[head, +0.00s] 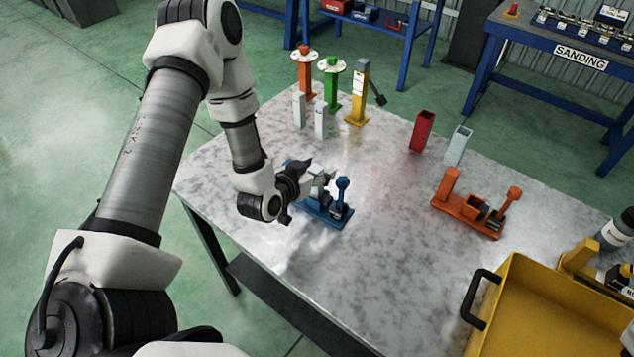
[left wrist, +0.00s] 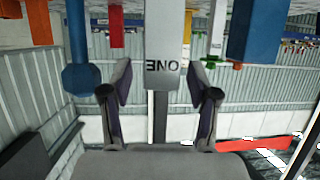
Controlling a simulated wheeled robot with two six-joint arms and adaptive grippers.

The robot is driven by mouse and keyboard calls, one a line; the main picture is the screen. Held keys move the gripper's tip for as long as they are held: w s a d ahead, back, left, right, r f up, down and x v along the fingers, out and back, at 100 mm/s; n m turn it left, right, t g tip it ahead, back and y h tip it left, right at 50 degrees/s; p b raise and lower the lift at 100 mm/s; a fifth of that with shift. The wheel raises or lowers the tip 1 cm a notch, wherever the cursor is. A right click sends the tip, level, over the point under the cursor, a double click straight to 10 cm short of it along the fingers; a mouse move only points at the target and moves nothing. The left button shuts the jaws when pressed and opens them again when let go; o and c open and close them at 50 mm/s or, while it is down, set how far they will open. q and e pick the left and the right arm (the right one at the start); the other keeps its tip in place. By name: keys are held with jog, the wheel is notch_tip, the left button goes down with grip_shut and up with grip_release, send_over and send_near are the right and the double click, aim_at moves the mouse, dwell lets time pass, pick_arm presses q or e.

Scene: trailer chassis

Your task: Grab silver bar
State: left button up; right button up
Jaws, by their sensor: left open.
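My left gripper (head: 308,185) is open at the blue fixture (head: 327,214) near the table's left side. A silver bar marked "ONE" (left wrist: 163,40) appears upside down in the left wrist view, with its end between the two open fingertips (left wrist: 160,84). The fingers show gaps on both sides of it. In the head view this bar is mostly hidden behind the gripper. Two more silver bars stand upright farther back, one at left (head: 299,110) and one beside it (head: 321,122). My right gripper is not in view.
The fixture's blue knobbed post (left wrist: 80,50) and blue block (left wrist: 256,30) flank the bar. Orange, green and yellow stands (head: 358,95) are at the back. A red tube (head: 422,132), a silver tube (head: 458,146), an orange fixture (head: 466,217) and a yellow bin (head: 515,275) lie rightward.

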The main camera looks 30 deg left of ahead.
pick_arm(q)
jog(key=shift+s+a, duration=0.1)
grip_shut()
